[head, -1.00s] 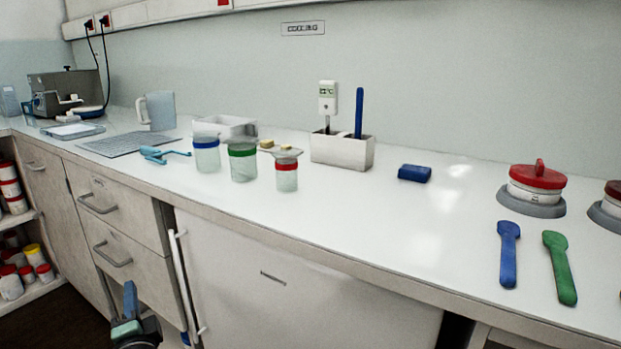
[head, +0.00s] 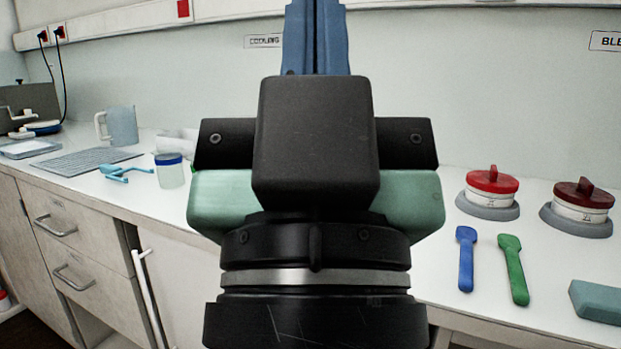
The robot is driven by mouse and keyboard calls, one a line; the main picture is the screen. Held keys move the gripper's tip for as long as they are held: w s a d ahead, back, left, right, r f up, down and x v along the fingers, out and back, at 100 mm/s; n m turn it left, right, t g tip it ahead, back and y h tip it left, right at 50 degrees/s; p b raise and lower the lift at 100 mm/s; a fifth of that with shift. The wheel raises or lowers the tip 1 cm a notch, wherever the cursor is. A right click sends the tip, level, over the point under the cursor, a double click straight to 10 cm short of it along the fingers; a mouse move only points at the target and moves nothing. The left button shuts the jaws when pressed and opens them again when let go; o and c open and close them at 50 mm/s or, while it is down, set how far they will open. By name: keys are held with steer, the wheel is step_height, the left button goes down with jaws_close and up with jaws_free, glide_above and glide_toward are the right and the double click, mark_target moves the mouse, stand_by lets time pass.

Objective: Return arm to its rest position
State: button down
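My gripper (head: 316,12) is raised upright in the middle of the head view, close to the camera. Its black and mint-green body shows from behind. Its two blue fingers point up and stand side by side with only a thin dark seam between them. The upper ends run to the top edge of the picture. I see nothing held between the fingers. The gripper hides the middle of the worktop.
On the worktop (head: 85,208), a blue-banded jar (head: 170,174), a light-blue tool (head: 125,172) and a jug (head: 121,126) are left. Red-lidded pots (head: 492,182), a blue spatula (head: 466,260), a green spatula (head: 513,270) and a teal block (head: 597,300) are right.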

step_height(320, 180, up, 34)
steer(key=p, duration=3.1)
steer(key=shift+w+a+f+p, duration=0.15)
steer(key=shift+a+p, duration=0.05)
steer(key=shift+p, duration=0.15)
